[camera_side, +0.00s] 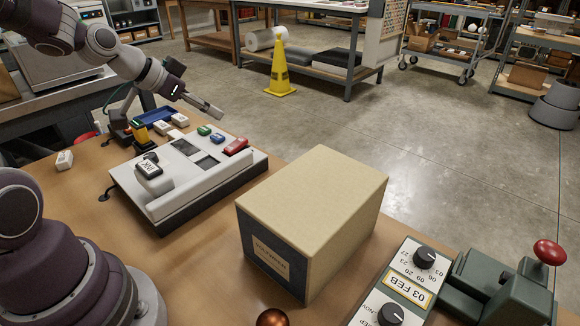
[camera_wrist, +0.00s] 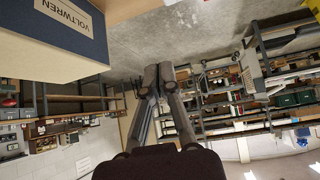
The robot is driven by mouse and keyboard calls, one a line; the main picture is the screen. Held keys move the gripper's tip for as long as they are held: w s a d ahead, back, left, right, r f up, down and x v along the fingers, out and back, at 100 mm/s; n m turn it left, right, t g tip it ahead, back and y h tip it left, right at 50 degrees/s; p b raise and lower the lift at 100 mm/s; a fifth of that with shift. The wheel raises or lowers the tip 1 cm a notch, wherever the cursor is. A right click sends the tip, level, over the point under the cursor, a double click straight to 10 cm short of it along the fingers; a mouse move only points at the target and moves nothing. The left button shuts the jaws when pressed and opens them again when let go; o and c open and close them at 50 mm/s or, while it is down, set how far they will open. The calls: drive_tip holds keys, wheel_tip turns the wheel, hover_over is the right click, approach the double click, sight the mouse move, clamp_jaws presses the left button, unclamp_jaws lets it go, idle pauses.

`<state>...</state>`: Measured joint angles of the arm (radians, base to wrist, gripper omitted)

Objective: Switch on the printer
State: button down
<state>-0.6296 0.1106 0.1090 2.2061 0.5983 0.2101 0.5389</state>
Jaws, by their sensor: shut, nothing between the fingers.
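A low pale-grey machine with a dark base (camera_side: 205,180) lies on the wooden table, left of centre in the side view; it may be the printer. A small white block with dark lettering (camera_side: 149,167) stands on its left part. Dark rectangular panels are in its top. A red piece (camera_side: 236,147) is at its far right edge, near a blue and a green piece. My gripper (camera_side: 216,109) is shut and empty in the side view, in the air beyond and above the machine. Its shut fingers (camera_wrist: 156,80) also show in the wrist view. The machine is not visible there.
A tall tan box with a dark labelled side (camera_side: 320,205) stands right of the machine; it also shows in the wrist view (camera_wrist: 60,45). A dial panel (camera_side: 400,285) and a red-knobbed press (camera_side: 505,285) are at front right. A copper-coloured ball (camera_side: 272,318) is at the front.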

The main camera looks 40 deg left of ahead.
drive_tip(key=w+a+f+n+t+y, duration=0.1)
drive_tip(key=a+f+t, duration=0.1)
drive_tip(key=a, duration=0.6)
drive_tip(key=shift+f, duration=0.25)
drive_tip(key=shift+w+d, duration=0.1)
hover_over(237, 143)
drive_tip(key=s, duration=0.1)
wheel_tip(237, 143, down, 6)
drive_tip(key=shift+r, duration=0.25)
drive_tip(key=f, duration=0.1)
drive_tip(key=w+f, duration=0.1)
drive_tip(key=f, duration=0.1)
drive_tip(key=shift+f, duration=0.55)
